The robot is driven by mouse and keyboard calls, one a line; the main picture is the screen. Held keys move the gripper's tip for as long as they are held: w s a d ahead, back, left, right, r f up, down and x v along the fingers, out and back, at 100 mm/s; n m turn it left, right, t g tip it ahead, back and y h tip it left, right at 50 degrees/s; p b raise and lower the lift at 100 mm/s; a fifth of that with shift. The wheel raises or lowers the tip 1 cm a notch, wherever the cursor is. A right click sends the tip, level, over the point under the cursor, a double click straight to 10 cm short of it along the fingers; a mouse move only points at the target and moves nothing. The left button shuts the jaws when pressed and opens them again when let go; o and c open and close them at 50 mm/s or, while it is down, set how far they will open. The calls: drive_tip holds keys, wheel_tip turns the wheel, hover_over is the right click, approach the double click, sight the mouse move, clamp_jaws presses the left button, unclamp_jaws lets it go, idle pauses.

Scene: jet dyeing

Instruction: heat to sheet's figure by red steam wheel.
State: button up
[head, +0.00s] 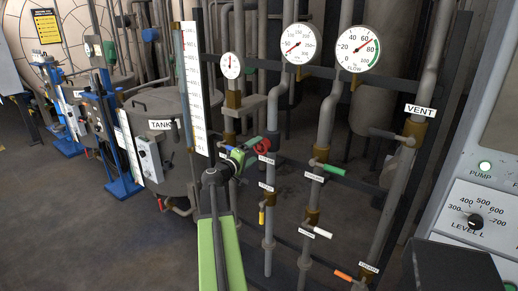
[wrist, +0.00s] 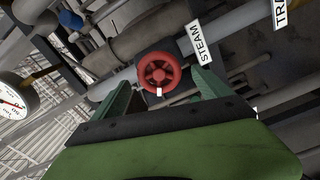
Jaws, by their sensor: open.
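The red steam wheel (wrist: 158,73) shows in the wrist view, ahead of and between the two green jaws of my gripper (wrist: 163,84). The STEAM label (wrist: 201,43) is just right of it. In the head view the red wheel (head: 263,146) is partly hidden by my gripper (head: 251,149), which is open close in front of it. I cannot tell whether the jaws touch the rim. A dial gauge (head: 298,43), a smaller dial (head: 231,65) and a % FLOW dial (head: 358,49) stand above. No readable sheet figure shows.
A green-handled valve (head: 329,169), a yellow handle (head: 262,217) and an orange handle (head: 343,276) sit on nearby pipes. A tank (head: 165,120) and a tall white scale (head: 195,90) stand left. The control panel (head: 475,215) is at right. Floor at front left is clear.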

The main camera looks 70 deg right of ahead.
drive_tip(key=v, duration=1.2)
drive_tip(key=shift+a, duration=0.35)
drive_tip(key=shift+w, duration=0.2)
